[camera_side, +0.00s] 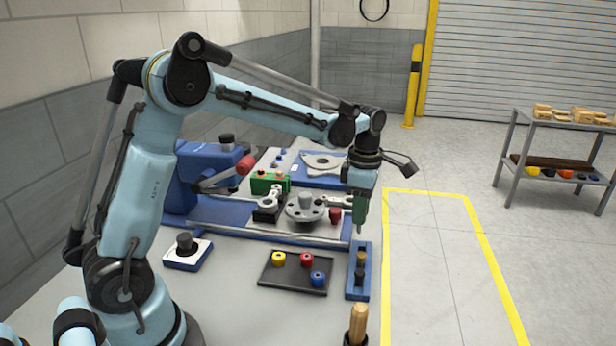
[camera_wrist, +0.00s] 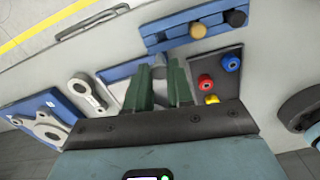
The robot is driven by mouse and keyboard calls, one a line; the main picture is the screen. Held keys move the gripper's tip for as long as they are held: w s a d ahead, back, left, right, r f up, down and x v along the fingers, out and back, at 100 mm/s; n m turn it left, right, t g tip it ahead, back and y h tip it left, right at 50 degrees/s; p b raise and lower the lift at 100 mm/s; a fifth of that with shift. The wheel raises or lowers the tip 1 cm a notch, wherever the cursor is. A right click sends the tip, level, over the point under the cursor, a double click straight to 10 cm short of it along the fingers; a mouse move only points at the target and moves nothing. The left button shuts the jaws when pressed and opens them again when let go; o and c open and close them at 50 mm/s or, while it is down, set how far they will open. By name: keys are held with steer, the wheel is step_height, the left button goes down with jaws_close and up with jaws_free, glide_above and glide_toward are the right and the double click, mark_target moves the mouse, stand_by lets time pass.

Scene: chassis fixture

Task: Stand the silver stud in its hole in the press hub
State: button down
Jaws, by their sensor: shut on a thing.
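My gripper (camera_side: 359,222) has green fingers pointing down, above the near right part of the fixture, by the blue rack. In the wrist view its fingers (camera_wrist: 160,86) are closed around a small grey piece (camera_wrist: 159,70), which looks like the silver stud; the fingers hide much of it. The stud cannot be made out clearly in the side view. The press hub (camera_side: 294,212) is a round silver disc with holes around a raised centre, left of my gripper and apart from it. In the wrist view I cannot make out the hub.
The blue rack (camera_side: 351,293) holds a tan-topped and a black piece. A black tray (camera_side: 276,285) carries yellow, red and blue knobs. A blue press (camera_side: 183,195) with a red-knobbed lever stands left of the hub.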

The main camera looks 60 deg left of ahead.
steer(key=s+a+r+m, duration=0.35)
steer(key=a+m, duration=0.25)
steer(key=m, duration=0.4)
steer(key=s+a+r+m, duration=0.35)
steer(key=a+m, duration=0.35)
steer(key=m, duration=0.3)
steer(key=shift+s+d+f, duration=0.1)
steer(key=shift+s+f, duration=0.1)
steer(key=shift+f, duration=1.05)
steer(key=shift+s+f, duration=0.2)
steer(key=shift+f, duration=1.05)
steer(key=shift+f, duration=0.25)
steer(key=shift+f, duration=0.85)
steer(key=shift+f, duration=0.1)
steer(key=shift+f, duration=0.55)
steer(key=shift+f, duration=0.4)
